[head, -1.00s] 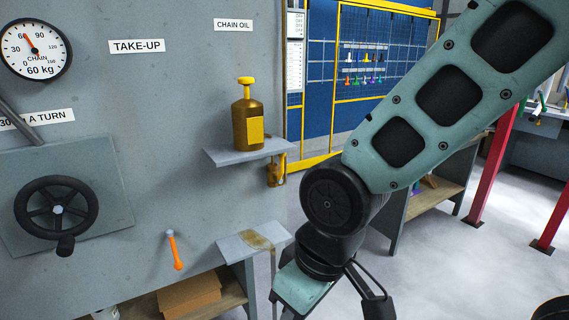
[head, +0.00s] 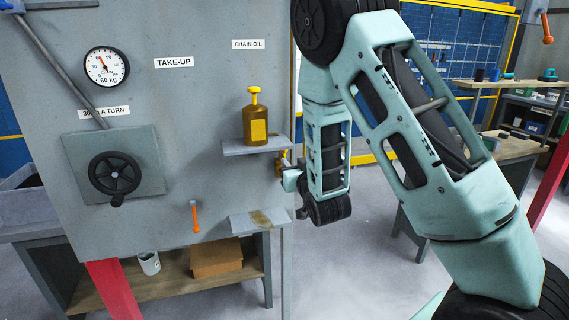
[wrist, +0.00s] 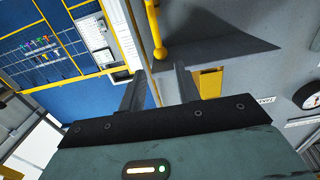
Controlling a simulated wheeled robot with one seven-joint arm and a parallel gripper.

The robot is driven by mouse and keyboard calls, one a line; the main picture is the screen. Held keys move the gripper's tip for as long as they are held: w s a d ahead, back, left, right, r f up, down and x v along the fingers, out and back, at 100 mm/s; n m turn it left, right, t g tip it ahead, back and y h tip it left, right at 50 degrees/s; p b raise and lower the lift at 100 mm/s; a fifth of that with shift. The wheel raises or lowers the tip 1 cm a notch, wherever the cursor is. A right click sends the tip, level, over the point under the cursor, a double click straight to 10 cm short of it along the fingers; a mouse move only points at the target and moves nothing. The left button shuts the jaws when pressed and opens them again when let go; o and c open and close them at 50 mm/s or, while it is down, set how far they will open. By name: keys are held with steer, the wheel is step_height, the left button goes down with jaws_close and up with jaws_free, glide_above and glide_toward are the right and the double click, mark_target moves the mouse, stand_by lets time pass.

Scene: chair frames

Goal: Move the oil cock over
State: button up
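The oil cock (head: 279,166) is a small brass-yellow fitting under the right end of the upper shelf, below the oil bottle. My arm and gripper partly cover it in the head view. In the wrist view a yellow bar with a round knob (wrist: 160,53), which looks like its lever, hangs just beyond my fingertips. My gripper (wrist: 158,77) is open, its two dark fingers apart with nothing held between them. It also shows in the head view (head: 290,180), close beside the cock at the panel's right edge. I cannot tell whether a finger touches the lever.
The upper shelf (head: 240,149) carries a brown oil bottle (head: 255,120). A stained lower shelf (head: 245,225) sits below. A handwheel (head: 114,173), an orange-handled lever (head: 195,217) and a dial (head: 106,66) are on the grey panel. Open floor (head: 350,270) lies to the right.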

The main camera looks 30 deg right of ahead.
mark_target(285, 152)
steer(key=p+x, duration=0.1)
steer(key=x, duration=0.5)
steer(key=shift+b+x, duration=0.3)
steer(key=shift+x, duration=0.65)
steer(key=shift+r, duration=0.15)
steer(key=c, duration=0.5)
steer(key=shift+a, duration=0.1)
